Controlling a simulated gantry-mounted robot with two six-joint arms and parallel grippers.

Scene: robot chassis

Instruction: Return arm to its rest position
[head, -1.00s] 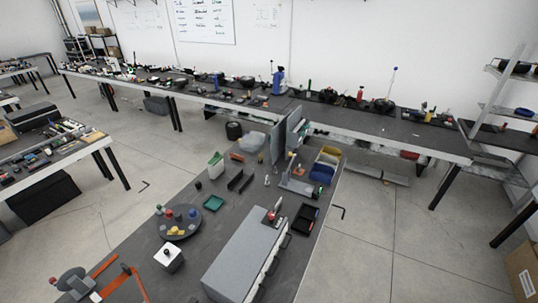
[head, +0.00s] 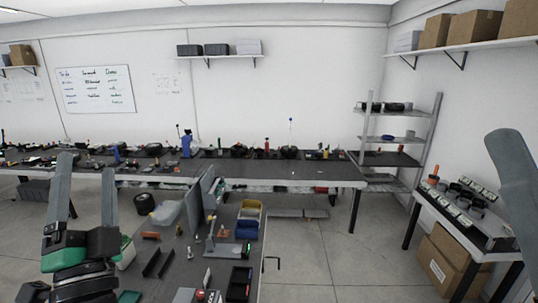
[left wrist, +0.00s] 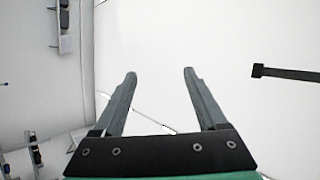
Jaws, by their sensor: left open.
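My left gripper (head: 88,165) stands raised at the lower left of the head view, its two grey fingers pointing up and spread apart with nothing between them. In the left wrist view the same gripper (left wrist: 160,73) is open and empty, facing a pale wall and ceiling. A grey finger-like part, which looks like part of my right gripper (head: 515,180), enters at the right edge of the head view. Only one such part shows, so its opening cannot be told.
A dark workbench (head: 215,270) with a yellow bin (head: 250,208), a blue bin (head: 246,229) and small parts lies below. A long bench (head: 336,177) runs along the back wall. A side table (head: 455,222) with cardboard boxes (head: 449,262) beneath stands right.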

